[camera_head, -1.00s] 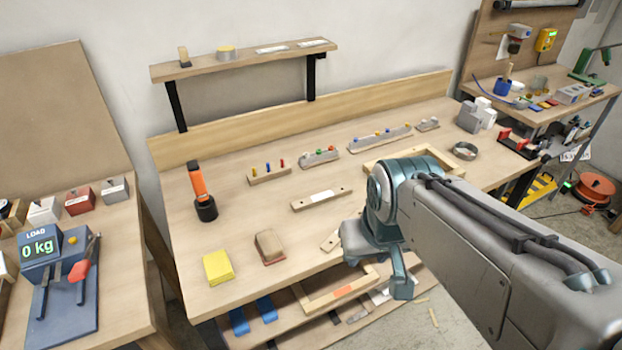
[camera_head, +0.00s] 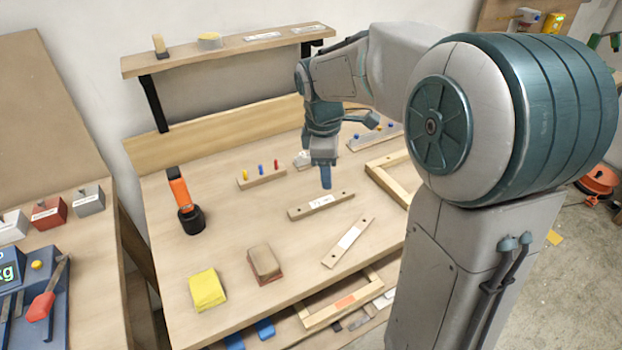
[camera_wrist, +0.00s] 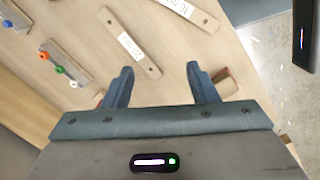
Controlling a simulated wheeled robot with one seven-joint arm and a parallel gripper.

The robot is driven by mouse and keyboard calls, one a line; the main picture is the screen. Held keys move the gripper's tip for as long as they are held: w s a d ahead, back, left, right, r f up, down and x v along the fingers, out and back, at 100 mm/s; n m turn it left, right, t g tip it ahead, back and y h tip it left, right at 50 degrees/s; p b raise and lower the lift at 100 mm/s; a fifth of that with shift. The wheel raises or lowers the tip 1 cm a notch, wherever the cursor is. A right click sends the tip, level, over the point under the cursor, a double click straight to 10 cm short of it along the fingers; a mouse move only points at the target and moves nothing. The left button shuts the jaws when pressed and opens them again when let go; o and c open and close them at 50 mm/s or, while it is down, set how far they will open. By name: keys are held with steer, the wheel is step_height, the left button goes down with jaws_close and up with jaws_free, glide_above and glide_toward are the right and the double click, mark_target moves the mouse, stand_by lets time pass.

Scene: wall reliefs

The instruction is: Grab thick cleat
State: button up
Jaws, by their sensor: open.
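Two wooden cleats with white labels lie on the workbench. The back cleat (camera_head: 321,205) lies nearly crosswise and shows in the wrist view (camera_wrist: 130,42). The front cleat (camera_head: 348,241) lies at a slant and shows partly at the top of the wrist view (camera_wrist: 185,8). I cannot read the labels well enough to tell which is the thick one. My gripper (camera_head: 325,181) points down above the bench, just behind the back cleat. In the wrist view its fingers (camera_wrist: 159,72) are apart with nothing between them.
A peg block (camera_head: 262,177) stands left of my gripper. A wooden frame (camera_head: 385,180) lies to the right. A sanding block (camera_head: 265,263), yellow pad (camera_head: 207,289) and orange-and-black tool (camera_head: 185,203) are left and front. A shelf (camera_head: 225,48) hangs behind.

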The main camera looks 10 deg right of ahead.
steer(key=w+f+n+y+b, duration=0.1)
steer(key=w+f+n, duration=0.4)
steer(key=w+n, duration=0.3)
steer(key=m, duration=0.1)
glide_above(322, 201)
steer(key=shift+g, duration=0.4)
steer(key=f, duration=0.8)
steer(key=shift+w+a+f, duration=0.1)
steer(key=shift+a+f, duration=0.15)
steer(key=f, duration=0.5)
steer(key=shift+d+f, duration=0.25)
steer(key=shift+f, duration=0.05)
jaws_close()
